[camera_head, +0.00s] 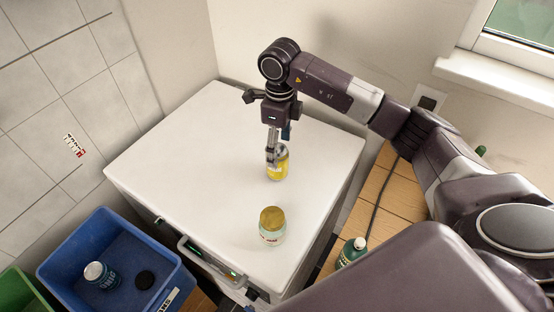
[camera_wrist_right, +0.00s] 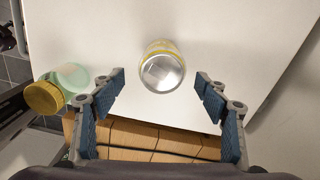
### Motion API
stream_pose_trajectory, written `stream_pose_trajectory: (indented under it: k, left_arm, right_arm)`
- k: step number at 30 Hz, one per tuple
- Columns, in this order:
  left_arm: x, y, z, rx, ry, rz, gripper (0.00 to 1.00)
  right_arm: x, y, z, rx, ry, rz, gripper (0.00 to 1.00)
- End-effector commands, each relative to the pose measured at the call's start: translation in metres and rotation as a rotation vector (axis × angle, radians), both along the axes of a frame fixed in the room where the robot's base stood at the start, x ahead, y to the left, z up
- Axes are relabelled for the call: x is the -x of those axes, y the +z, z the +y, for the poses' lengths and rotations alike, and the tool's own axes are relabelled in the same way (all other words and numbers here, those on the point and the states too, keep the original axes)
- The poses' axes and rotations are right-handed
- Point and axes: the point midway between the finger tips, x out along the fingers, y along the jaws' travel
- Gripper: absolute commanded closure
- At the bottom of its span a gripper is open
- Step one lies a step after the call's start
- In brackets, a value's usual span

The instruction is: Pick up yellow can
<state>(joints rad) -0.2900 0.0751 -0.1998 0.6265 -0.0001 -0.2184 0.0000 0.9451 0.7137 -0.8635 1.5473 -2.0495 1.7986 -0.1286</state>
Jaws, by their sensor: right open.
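The yellow can (camera_head: 279,167) stands upright on the white top of a low cabinet. In the right wrist view its silver lid (camera_wrist_right: 162,72) faces the camera, between and a little beyond the fingertips. My right gripper (camera_head: 273,153) points down over the can and hides part of it in the head view. In the right wrist view its blue-padded fingers (camera_wrist_right: 160,85) are spread apart, with a gap on each side of the can. My left gripper is not in either view.
A jar with a gold lid (camera_head: 271,226) stands nearer the front of the white top (camera_head: 180,150). A blue crate (camera_head: 60,245) at lower left holds a can and a dark round thing. A green bottle (camera_head: 352,251) stands right of the cabinet. Walls rise behind.

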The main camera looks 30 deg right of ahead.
Motion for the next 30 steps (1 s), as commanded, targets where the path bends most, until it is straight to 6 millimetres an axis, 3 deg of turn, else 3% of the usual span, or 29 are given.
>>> stream_pose_trajectory:
  k: [9,21,30]
  left_arm:
    - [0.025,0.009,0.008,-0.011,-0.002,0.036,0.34]
    - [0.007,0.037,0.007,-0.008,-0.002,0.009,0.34]
    - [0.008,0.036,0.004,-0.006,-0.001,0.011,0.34]
  right_arm:
    - [0.0,-0.027,0.0,-0.002,-0.001,0.004,0.32]
    - [-0.01,-0.075,-0.001,-0.001,-0.001,0.001,0.32]
    - [-0.01,-0.08,-0.001,-0.001,0.001,0.0,0.35]
